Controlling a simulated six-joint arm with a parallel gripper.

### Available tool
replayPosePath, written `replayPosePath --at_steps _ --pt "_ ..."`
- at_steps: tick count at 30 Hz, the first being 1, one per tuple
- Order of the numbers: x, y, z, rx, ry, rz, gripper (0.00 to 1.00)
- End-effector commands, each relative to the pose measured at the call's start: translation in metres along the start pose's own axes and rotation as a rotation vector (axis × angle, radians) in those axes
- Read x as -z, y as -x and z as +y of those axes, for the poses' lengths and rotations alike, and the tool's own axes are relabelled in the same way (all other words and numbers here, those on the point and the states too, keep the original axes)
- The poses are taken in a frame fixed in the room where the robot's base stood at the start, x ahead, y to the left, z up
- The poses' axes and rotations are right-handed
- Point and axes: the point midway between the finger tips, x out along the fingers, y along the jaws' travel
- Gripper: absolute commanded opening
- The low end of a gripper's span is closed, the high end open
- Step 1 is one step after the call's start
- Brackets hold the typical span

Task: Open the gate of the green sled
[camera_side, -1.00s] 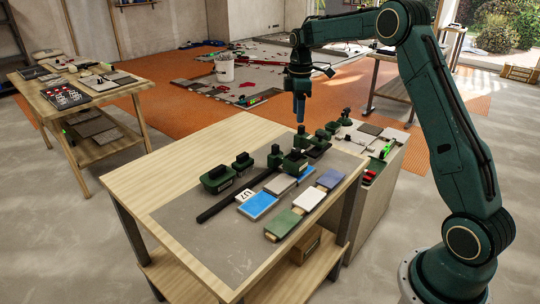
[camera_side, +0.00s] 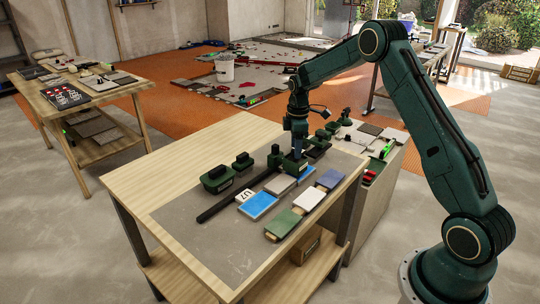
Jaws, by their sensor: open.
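A dark green box-shaped body (camera_side: 294,168), which looks like the green sled, stands at the far end of the row of tiles on the worktable. My gripper (camera_side: 298,155) points straight down at its top. I cannot tell whether the fingers touch it, and the jaw gap is too small to see. Its gate cannot be made out at this size. A smaller green block (camera_side: 275,158) stands just left of it, near the black rail (camera_side: 235,197).
Blue, green and grey tiles (camera_side: 258,206) lie in front of the sled. More green pieces stand behind it, towards the cabinet (camera_side: 375,185).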

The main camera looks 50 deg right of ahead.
Motion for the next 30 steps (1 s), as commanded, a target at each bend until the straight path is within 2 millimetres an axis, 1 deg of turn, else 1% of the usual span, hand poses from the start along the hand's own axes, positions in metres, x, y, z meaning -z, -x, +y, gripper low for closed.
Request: replayPosePath --at_steps 3,12,13,17,18,19,20,30 --pt "-0.0001 -0.0061 -0.0003 0.001 0.0 -0.001 0.5" --pt "0.0 -0.0074 -0.0001 0.0 0.0 0.0 0.5" --pt "0.0 -0.0074 -0.0001 0.0 0.0 0.0 0.48" --pt "0.0 -0.0073 -0.0001 0.0 0.0 0.0 0.23" --pt "0.0 -0.0072 -0.0001 0.0 0.0 0.0 0.15" --pt "0.0 -0.0072 -0.0001 0.0 0.0 0.0 0.09" --pt "0.0 -0.0072 -0.0001 0.0 0.0 0.0 0.05" --pt "0.0 -0.0069 0.0 0.0 -0.03 0.0 0.05"
